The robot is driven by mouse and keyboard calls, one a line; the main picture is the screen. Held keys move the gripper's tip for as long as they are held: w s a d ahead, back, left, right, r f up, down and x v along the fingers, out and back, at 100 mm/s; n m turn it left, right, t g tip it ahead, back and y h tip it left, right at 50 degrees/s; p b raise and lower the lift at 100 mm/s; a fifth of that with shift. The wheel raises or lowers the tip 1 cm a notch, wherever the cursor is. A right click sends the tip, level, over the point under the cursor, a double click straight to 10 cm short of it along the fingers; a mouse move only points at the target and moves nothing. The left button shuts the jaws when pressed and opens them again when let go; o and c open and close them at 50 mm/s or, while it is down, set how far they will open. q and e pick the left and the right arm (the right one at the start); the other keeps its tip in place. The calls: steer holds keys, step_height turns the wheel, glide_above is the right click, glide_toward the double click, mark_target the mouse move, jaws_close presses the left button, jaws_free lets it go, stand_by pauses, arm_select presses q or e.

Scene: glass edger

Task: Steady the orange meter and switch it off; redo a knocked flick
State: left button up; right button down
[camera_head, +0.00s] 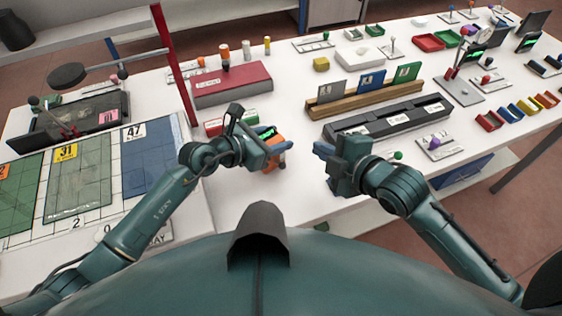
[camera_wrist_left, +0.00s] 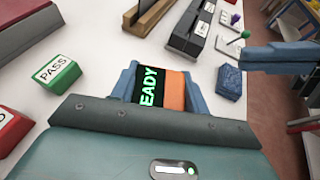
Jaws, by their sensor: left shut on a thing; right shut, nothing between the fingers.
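The orange meter (camera_head: 273,158) stands on the white table between my two arms. My left gripper (camera_head: 276,149) is shut on it, with a blue finger on either side. In the left wrist view the meter (camera_wrist_left: 173,92) has a black display with lit green letters; "EADY" is readable and the rest is cut off by the gripper. I cannot make out its switch. My right gripper (camera_head: 322,150) is shut and empty, a short way right of the meter and apart from it. Its blue fingers (camera_wrist_left: 275,57) also show in the left wrist view.
A green PASS block (camera_wrist_left: 55,76) and a red block (camera_wrist_left: 10,128) lie left of the meter. A red binder (camera_head: 232,86), a wooden card rack (camera_head: 365,96) and a black tray (camera_head: 388,122) stand behind. Glass sheets (camera_head: 150,155) lie at left.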

mark_target(283, 164)
steer(key=w+a+n+g, duration=0.1)
steer(key=w+a, duration=0.1)
steer(key=w+a+r+n+g, duration=0.1)
steer(key=w+a+g, duration=0.1)
steer(key=a, duration=0.1)
steer(key=w+a+r+g, duration=0.1)
steer(key=w+a+g, duration=0.1)
steer(key=shift+w+a+r+n+h, duration=0.1)
steer(key=shift+w+a+n+h, duration=0.05)
steer(key=shift+a+n+h, duration=0.2)
steer(key=s+a+n+g+h, duration=0.1)
steer(key=a+n+g+h, duration=0.1)
steer(key=g, duration=0.1)
steer(key=shift+s+r+n+g, duration=0.2)
steer(key=shift+s+n+g, duration=0.1)
steer(key=shift+s, duration=0.1)
steer(key=s+n+g+h, duration=0.1)
steer(key=s+d+n+g+h, duration=0.1)
steer(key=h, duration=0.1)
steer(key=shift+s+r, duration=0.15)
steer(key=shift+s, duration=0.15)
steer(key=shift+s+d+h, duration=0.2)
steer(key=shift+h, duration=0.05)
steer(key=shift+s+d+f+g, duration=0.1)
steer(key=shift+s+f+g, duration=0.1)
steer(key=shift+g, duration=0.1)
steer(key=shift+w+f, duration=0.1)
steer(key=shift+f, duration=2.1)
